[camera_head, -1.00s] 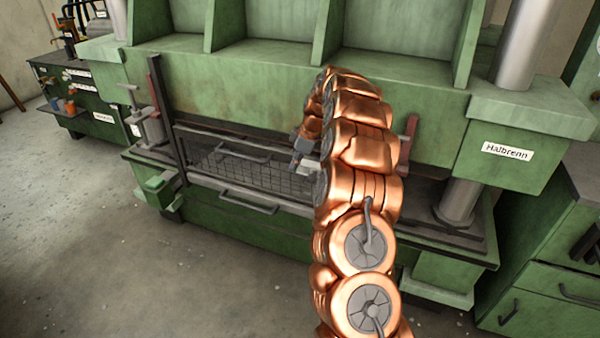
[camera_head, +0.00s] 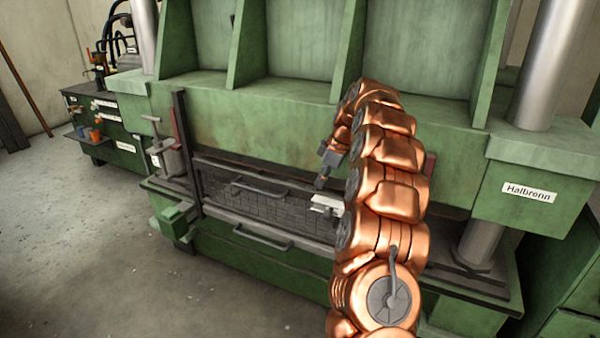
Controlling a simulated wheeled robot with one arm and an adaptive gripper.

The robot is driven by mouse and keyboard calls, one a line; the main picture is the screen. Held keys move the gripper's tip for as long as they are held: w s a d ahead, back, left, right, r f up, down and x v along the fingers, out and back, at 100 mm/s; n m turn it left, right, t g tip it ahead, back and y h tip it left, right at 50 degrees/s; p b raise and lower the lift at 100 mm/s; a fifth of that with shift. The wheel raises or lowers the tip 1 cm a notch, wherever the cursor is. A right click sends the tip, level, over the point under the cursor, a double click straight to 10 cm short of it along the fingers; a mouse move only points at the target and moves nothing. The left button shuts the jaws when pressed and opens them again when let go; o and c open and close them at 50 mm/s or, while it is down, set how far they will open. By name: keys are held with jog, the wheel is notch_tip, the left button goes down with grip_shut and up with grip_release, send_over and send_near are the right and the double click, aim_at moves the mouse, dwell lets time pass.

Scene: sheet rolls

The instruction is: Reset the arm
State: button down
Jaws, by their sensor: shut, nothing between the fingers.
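My copper-coloured arm rises from the bottom right of the head view and arches up in front of a large green press (camera_head: 300,105). My gripper (camera_head: 320,186) hangs from the arm's far end, left of the arm links, and points down. It is small and dark in the picture; its fingers look closed, and I see nothing held in it. It is in front of the press's long opening, close to a small white block or plate (camera_head: 326,203). I cannot tell whether the gripper touches that plate.
A mesh guard (camera_head: 265,205) with grey handles spans the press front. A dark upright post (camera_head: 186,150) stands at its left end. A thick steel column (camera_head: 535,65) is at the right. A green cabinet (camera_head: 110,125) stands back left. The floor (camera_head: 90,240) at left is clear.

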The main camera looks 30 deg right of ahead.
jog(key=s+a+r+m+g+p, duration=0.1)
jog(key=s+a+r+m+p, duration=0.15)
jog(key=s+a+r, duration=0.5)
jog(key=s+a+r+m+g+p, duration=0.1)
jog(key=s+a+r+g+p, duration=0.15)
jog(key=s+a, duration=0.95)
jog(key=s+a+m+h+p, duration=0.1)
jog(key=s+a+m+p, duration=0.1)
jog(key=s, duration=1)
jog(key=s+a+f+m+g+h+p, duration=0.1)
jog(key=s+a+m+h+p, duration=0.1)
jog(key=s, duration=1.1)
jog(key=a+m+p, duration=0.1)
jog(key=a+m, duration=0.1)
jog(key=shift+s+a, duration=0.15)
jog(key=shift+a, duration=0.25)
jog(key=shift+d+f, duration=0.1)
